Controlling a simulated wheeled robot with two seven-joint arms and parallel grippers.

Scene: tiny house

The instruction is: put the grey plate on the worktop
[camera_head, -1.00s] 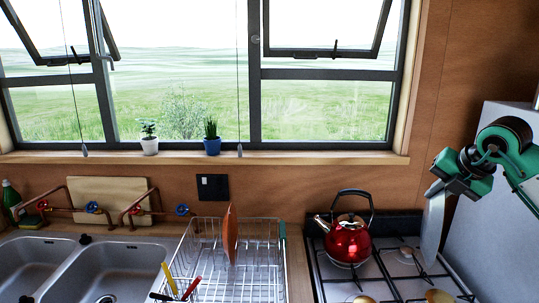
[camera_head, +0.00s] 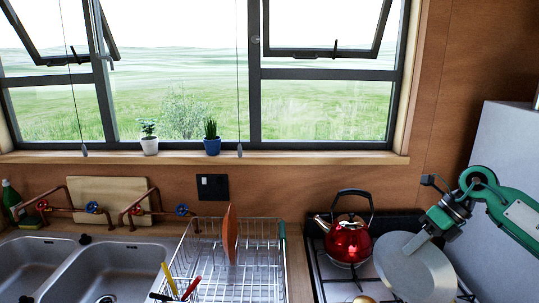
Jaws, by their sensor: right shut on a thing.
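The grey plate (camera_head: 418,272) is in the lower right of the head view, tilted with its broad face toward me, above the stove. My right gripper (camera_head: 428,232) is shut on the plate's upper edge. The plate hides part of the stove's right side. The worktop (camera_head: 298,272) shows only as a narrow wooden strip between the dish rack and the stove. My left gripper is not in view.
A red kettle (camera_head: 347,241) stands on the stove (camera_head: 330,290), close to the plate's left. A wire dish rack (camera_head: 283,262) holds an orange-brown plate (camera_head: 230,235) and utensils. A double sink (camera_head: 110,268) is at left. A grey cabinet (camera_head: 495,150) stands at right.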

